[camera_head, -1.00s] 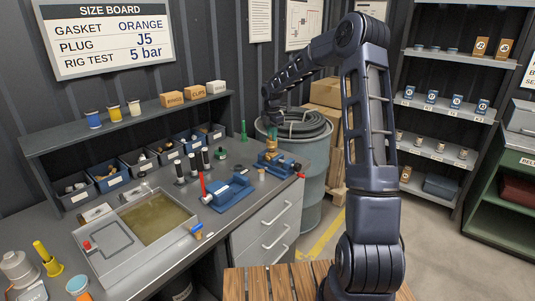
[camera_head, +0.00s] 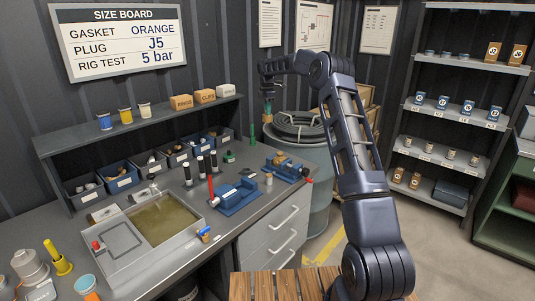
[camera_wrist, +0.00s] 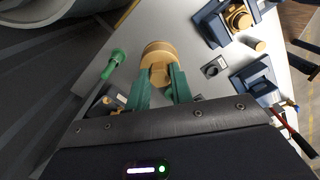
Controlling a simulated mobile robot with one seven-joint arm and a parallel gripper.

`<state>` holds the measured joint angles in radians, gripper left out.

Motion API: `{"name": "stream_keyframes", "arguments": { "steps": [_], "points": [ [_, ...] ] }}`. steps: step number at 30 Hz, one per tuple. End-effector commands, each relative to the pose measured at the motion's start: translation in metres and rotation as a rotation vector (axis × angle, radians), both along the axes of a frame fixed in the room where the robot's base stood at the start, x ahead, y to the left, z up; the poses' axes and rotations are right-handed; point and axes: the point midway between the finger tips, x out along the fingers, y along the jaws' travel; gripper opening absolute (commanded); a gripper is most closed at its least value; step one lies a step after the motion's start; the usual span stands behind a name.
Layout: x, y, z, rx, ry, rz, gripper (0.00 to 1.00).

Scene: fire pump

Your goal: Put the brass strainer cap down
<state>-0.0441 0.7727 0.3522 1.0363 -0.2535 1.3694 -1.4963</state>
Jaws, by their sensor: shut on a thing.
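My gripper (camera_wrist: 160,88) has green fingers and is shut on the brass strainer cap (camera_wrist: 158,52), a round, stepped brass piece at the fingertips in the wrist view. In the head view my gripper (camera_head: 267,104) is high above the back right end of the bench, with the cap (camera_head: 267,118) small below it. The cap is clear of the grey bench top (camera_head: 228,171). A brass body (camera_wrist: 238,17) sits in a blue vise (camera_wrist: 213,24) to the right in the wrist view. The vise (camera_head: 292,173) is near the bench's right end in the head view.
A green upright item (camera_wrist: 114,62) stands left of the cap in the wrist view. A second blue vise (camera_head: 238,197), a small cylinder (camera_head: 268,180) and a shallow tray (camera_head: 125,243) occupy the bench. A drum with coiled hose (camera_head: 305,150) stands beyond the bench end.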

Motion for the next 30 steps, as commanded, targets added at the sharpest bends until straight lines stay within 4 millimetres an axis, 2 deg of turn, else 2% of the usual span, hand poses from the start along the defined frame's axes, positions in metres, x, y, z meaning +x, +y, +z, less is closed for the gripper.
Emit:
{"name": "stream_keyframes", "arguments": {
  "steps": [15,21,30],
  "points": [
    [0.000,0.000,-0.106,0.000,0.005,-0.001,0.00],
    [0.000,0.000,-0.141,-0.001,0.003,-0.001,0.00],
    [0.000,0.000,-0.160,0.000,0.001,-0.001,0.00]
  ]
}}
